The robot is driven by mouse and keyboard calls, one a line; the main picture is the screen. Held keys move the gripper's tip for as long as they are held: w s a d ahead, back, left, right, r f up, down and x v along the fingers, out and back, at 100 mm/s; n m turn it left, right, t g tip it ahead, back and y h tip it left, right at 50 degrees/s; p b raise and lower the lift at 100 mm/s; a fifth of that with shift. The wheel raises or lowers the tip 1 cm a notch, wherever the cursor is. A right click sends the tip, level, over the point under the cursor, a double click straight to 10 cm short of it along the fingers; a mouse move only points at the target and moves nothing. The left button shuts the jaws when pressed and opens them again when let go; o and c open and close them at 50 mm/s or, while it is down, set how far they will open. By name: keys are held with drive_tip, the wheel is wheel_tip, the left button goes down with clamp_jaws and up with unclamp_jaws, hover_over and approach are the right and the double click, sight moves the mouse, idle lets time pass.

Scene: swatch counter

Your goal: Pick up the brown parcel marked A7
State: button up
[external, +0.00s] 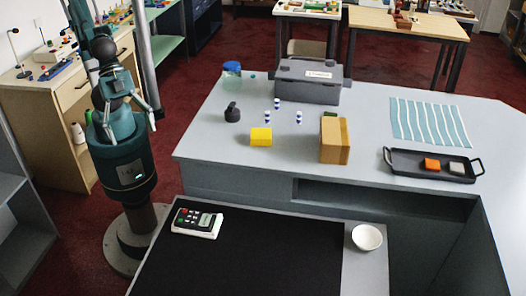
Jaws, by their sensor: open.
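A brown cardboard parcel (334,141) stands upright on the grey counter, right of the middle. No A7 marking can be read on it from here. My gripper (131,122) is at the left, beside my own column and left of the counter's edge. Its fingers are spread, with nothing between them. It is well apart from the parcel.
A yellow block (261,137), a dark kettle-like item (232,113) and several small blue-and-white bottles (277,104) lie left of the parcel. A grey case (309,82) stands behind. A black tray (432,165) and striped cloth (429,122) are right.

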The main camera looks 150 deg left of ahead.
drive_tip(key=w+a+r+n+g+p, duration=0.1)
drive_tip(key=w+a+r+n+p, duration=0.3)
drive_tip(key=w+a+r+n, duration=0.45)
drive_tip(key=w+a+r+n+g+p, duration=0.1)
drive_tip(key=w+a+r+n+p, duration=0.3)
drive_tip(key=w+a, duration=0.55)
drive_tip(key=n+g+h+p, duration=0.2)
drive_tip(key=n+h+p, duration=0.1)
drive_tip(key=n+p, duration=1)
hover_over(335, 125)
drive_tip(key=d+b, duration=0.1)
drive_tip(key=b, duration=0.1)
drive_tip(key=shift+n, duration=0.95)
wheel_tip(335, 125, down, 8)
drive_tip(key=shift+f, duration=0.25)
drive_tip(key=shift+a+f+t, duration=0.3)
drive_tip(key=shift+a, duration=0.15)
